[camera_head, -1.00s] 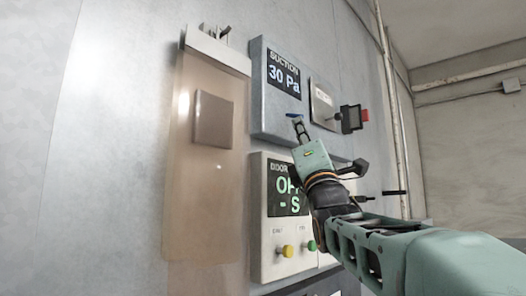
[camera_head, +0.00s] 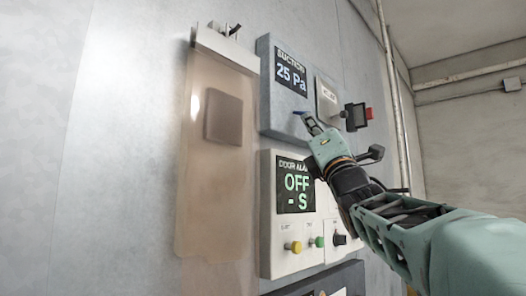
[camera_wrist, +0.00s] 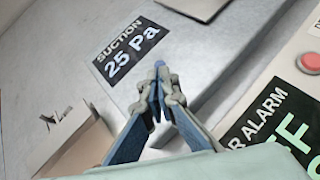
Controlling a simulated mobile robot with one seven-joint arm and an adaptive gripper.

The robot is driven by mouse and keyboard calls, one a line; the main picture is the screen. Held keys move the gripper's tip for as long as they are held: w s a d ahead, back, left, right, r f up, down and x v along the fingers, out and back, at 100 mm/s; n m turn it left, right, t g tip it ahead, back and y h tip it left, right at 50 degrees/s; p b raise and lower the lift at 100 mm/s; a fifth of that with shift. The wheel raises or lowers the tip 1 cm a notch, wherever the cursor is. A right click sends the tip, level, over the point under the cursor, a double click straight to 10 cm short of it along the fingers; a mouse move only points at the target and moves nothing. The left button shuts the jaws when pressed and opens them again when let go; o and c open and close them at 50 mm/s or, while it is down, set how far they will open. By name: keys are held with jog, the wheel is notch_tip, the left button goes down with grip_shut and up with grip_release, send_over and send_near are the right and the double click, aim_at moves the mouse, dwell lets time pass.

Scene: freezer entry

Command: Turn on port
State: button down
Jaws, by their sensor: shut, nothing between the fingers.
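No part labelled as a port can be read. The grey suction panel (camera_head: 283,112) is on the wall, its dark display reading 25 Pa, and it also shows in the wrist view (camera_wrist: 172,45). My gripper (camera_head: 306,117) is shut and empty at the lower part of this panel. In the wrist view its fingertips (camera_wrist: 160,72) meet at a small blue piece (camera_wrist: 159,63). I cannot tell whether they touch it. Below is the white door alarm panel (camera_head: 270,215), reading OFF - S, with a yellow button (camera_head: 293,247) and a green button (camera_head: 316,241). My arm hides part of its right side.
A translucent brownish sheet (camera_head: 205,175) hangs left of the panels. A red button (camera_wrist: 309,63) shows in the wrist view. Pipes run up the wall at right.

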jog(key=shift+s+d+r, duration=0.1)
jog(key=shift+r, duration=0.05)
jog(key=shift+s+d+r+n+g+y+b, duration=0.15)
jog(key=shift+r+n+g+b, duration=0.1)
jog(key=shift+r, duration=0.3)
jog(key=shift+s+d+r+n+g+y+b, duration=0.1)
jog(key=shift+r+n+g+y+b, duration=0.15)
jog(key=shift+r, duration=0.25)
jog(key=shift+s+d+r+n+g+y+b, duration=0.1)
jog(key=shift+s+d+r+n+g+b, duration=0.15)
jog(key=shift+r, duration=0.3)
jog(key=shift+w+a, duration=0.1)
